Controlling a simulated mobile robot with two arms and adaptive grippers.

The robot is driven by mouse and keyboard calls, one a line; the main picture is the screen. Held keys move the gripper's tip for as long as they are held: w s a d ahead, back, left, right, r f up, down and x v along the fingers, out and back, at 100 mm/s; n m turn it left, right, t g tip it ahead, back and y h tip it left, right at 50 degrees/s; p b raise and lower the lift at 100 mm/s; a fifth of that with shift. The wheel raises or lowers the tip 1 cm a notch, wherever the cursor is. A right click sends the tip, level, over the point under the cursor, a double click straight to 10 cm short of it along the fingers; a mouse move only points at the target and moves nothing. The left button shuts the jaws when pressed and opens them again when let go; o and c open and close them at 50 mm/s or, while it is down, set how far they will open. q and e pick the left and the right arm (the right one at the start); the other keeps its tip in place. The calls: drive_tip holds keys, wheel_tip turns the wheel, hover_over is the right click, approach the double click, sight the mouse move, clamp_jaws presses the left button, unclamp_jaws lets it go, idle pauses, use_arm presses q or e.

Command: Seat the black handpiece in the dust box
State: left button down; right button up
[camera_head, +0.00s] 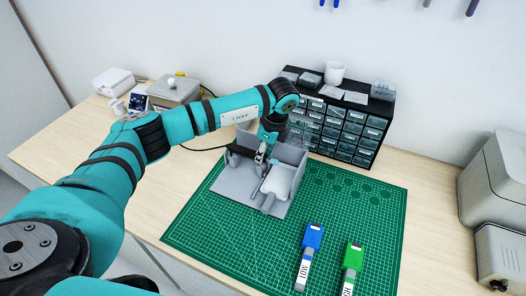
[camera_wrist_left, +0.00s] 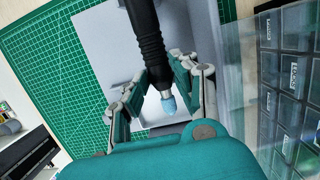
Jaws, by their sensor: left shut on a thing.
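The grey dust box (camera_head: 290,154) stands on the green mat, with a flat front plate and raised back walls. A pale rounded piece lies inside it. My left gripper (camera_head: 262,153) reaches down into the box from above. In the left wrist view its fingers (camera_wrist_left: 160,82) are shut around the black handpiece (camera_wrist_left: 148,38), which has a light blue tip. A grey surface of the box shows behind the handpiece. I cannot tell whether the handpiece touches the box; the gripper hides much of it in the head view. My right gripper is not in view.
A drawer cabinet (camera_head: 345,130) stands close behind the box. A blue-ended tool (camera_head: 310,247) and a green-ended tool (camera_head: 352,262) lie on the mat (camera_head: 370,200) at the front right. Grey machines (camera_head: 497,185) stand far right. The mat's front left is clear.

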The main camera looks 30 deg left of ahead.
use_arm(q)
drive_tip(key=shift+f+b, duration=0.4)
drive_tip(key=shift+f, duration=0.2)
idle(0.4)
idle(0.9)
drive_tip(key=c, duration=1)
unclamp_jaws()
drive_tip(key=shift+o, duration=0.2)
drive_tip(key=shift+f, duration=0.1)
drive_tip(key=v, duration=1.2)
